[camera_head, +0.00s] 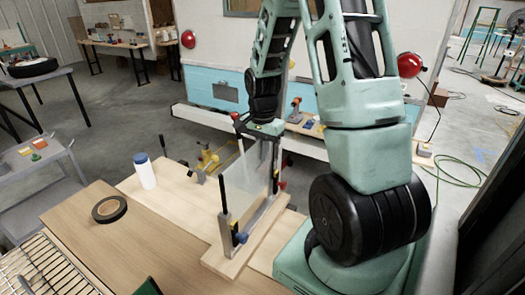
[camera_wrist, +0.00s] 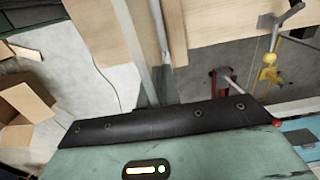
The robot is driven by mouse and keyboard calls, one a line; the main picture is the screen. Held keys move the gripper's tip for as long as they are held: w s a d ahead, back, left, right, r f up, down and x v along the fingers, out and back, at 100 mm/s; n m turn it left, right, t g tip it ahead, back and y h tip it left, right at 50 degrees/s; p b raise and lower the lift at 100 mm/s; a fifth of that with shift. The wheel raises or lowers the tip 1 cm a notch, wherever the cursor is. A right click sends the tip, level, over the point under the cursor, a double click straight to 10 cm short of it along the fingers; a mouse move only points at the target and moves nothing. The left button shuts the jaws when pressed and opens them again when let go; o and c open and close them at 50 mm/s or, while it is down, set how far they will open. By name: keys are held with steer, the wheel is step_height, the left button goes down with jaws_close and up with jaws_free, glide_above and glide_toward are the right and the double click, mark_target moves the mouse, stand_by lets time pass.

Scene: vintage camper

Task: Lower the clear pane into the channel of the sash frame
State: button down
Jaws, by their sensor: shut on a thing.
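The clear pane (camera_head: 247,172) stands upright in the head view, a faint see-through sheet over the workbench. My gripper (camera_head: 260,130) is shut on its upper edge, from above. The sash frame (camera_head: 262,212) is a long, narrow piece on a pale wooden base, with dark upright posts beside the pane. The pane hangs above or between these posts; I cannot tell whether its lower edge is inside the channel. In the wrist view, pale narrow strips run up from my gripper's dark bar (camera_wrist: 165,122); the pane itself is hard to make out there.
A white bottle with a blue cap (camera_head: 145,172) and a black tape roll (camera_head: 109,208) stand on the workbench (camera_head: 155,235), left of the frame. A yellow clamp (camera_head: 208,158) sits behind the pane. A wire rack (camera_head: 45,270) lies at the front left.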

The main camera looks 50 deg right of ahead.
mark_target(263, 174)
steer(key=shift+f+b, duration=2.9)
steer(key=shift+f, duration=1.5)
stand_by(1.3)
stand_by(0.5)
steer(key=c, duration=1.5)
jaws_free()
steer(key=shift+r, duration=0.15)
step_height(263, 174, up, 17)
steer(key=shift+r+b, duration=0.1)
steer(key=shift+b, duration=0.45)
